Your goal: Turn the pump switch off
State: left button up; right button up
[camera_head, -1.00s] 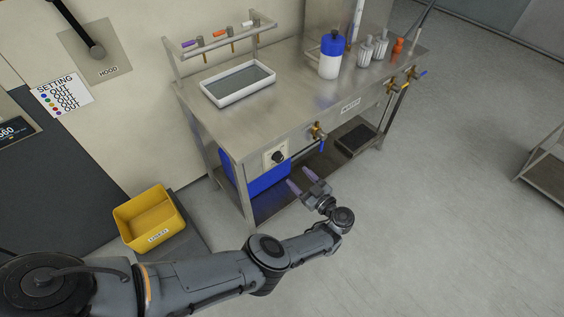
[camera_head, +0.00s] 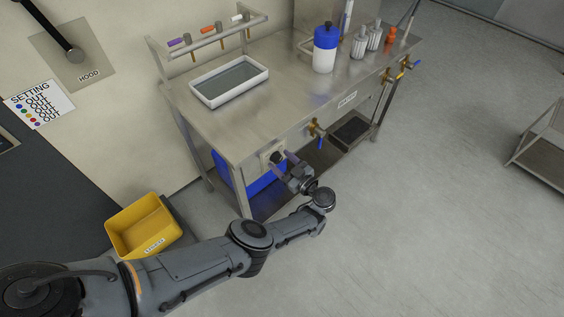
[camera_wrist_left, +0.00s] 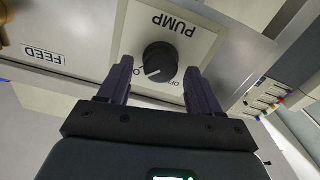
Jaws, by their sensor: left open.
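The pump switch is a black round knob (camera_wrist_left: 160,60) on a pale plate marked PUMP (camera_wrist_left: 190,45), upside down in the left wrist view. Its white pointer line points down-left, toward a partly hidden label beginning with O; an OFF label (camera_wrist_left: 178,83) is at lower right. In the head view the plate (camera_head: 265,155) is on the bench front, with the knob partly covered by my gripper. My left gripper (camera_wrist_left: 158,68) is open, its purple fingers on either side of the knob with visible gaps. Contact is not visible. My right gripper is not in view.
A brass valve with a blue handle (camera_head: 318,135) is right of the switch on the bench front. A FEED label (camera_wrist_left: 43,54) is beside the plate. A blue bin (camera_head: 238,182) is under the bench, a yellow bin (camera_head: 140,215) on the left.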

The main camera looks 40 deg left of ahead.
pick_arm(q)
jog(key=c, duration=1)
jog(key=shift+c, duration=0.2)
